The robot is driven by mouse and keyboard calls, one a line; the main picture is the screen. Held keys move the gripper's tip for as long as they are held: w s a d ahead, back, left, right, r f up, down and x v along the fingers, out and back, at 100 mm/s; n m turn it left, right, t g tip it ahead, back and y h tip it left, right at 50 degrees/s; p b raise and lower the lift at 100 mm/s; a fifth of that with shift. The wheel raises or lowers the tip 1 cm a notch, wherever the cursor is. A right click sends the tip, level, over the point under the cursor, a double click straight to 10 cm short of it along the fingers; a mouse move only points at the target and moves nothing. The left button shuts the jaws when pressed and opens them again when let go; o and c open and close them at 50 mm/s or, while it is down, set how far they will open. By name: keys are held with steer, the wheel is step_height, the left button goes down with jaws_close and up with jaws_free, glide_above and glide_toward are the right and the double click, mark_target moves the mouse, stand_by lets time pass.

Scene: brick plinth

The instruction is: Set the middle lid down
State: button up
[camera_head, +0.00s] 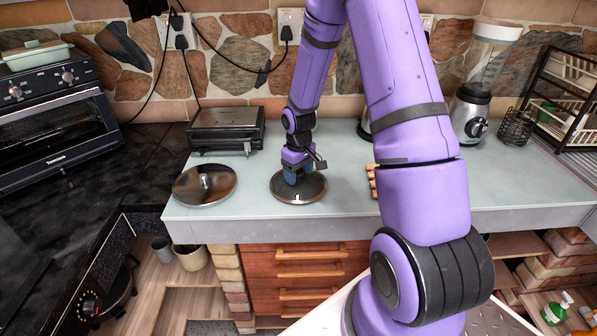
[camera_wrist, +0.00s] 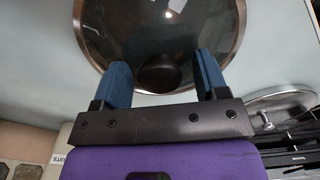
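The middle lid (camera_head: 311,193), round and dark glass with a metal rim, appears to lie flat on the pale counter (camera_head: 345,210) below my gripper (camera_head: 298,178). In the wrist view the lid (camera_wrist: 150,30) fills the top, and its dark knob (camera_wrist: 158,76) shows between the two blue fingers of my gripper (camera_wrist: 163,75). The fingers stand apart, with visible gaps on both sides of the knob. Another lid (camera_head: 204,186) lies to the left on the counter; it also shows at the right of the wrist view (camera_wrist: 282,104).
A closed grill (camera_head: 226,128) stands behind the left lid. A toaster oven (camera_head: 52,110) is at far left. A wooden item (camera_head: 372,182) is partly hidden by my arm. A blender (camera_head: 474,105), wire basket (camera_head: 516,127) and dark rack (camera_head: 565,100) stand at right. The counter's front edge is close.

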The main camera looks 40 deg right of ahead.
step_height(320, 180, up, 12)
step_height(320, 180, up, 8)
steer(key=t, duration=0.1)
glide_above(299, 171)
steer(key=s+a, duration=0.3)
steer(key=s+a+r+m+t, duration=0.1)
steer(key=s+a+r+t, duration=0.1)
steer(key=s+a+r, duration=0.3)
steer(key=s+a+r+m+t, duration=0.1)
steer(key=s+a+r, duration=0.4)
steer(key=s+r, duration=0.6)
steer(key=s+t, duration=0.1)
steer(key=s, duration=0.6)
steer(key=shift+s, duration=0.25)
